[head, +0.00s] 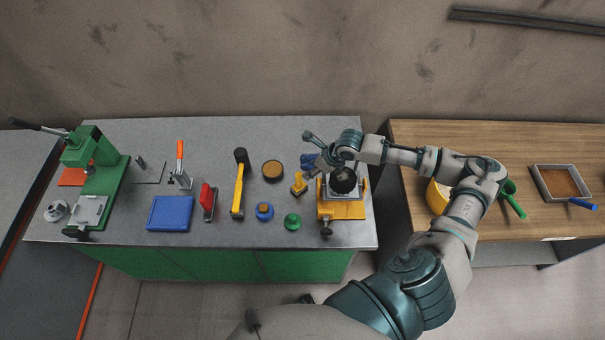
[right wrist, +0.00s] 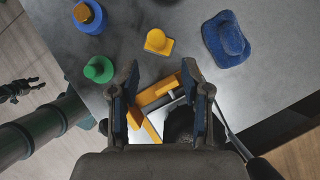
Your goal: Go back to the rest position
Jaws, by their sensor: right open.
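My right arm comes in from the lower right in the head view and bends over the right end of the green-fronted bench. My right gripper (head: 322,166) is over the yellow-based device (head: 342,210), which has a black rounded part (head: 344,180) on top. In the right wrist view my right gripper (right wrist: 162,72) is open, its fingers spread on either side. Yellow parts (right wrist: 160,94) of the device show below and between the fingers, with no visible grip on them. A small dark claw-like shape (right wrist: 18,89) at the left may be my left gripper; its jaws are unclear.
A hammer (head: 238,190), blue tray (head: 170,213) and green press (head: 100,180) are farther left. A wooden table (head: 460,140) stands right.

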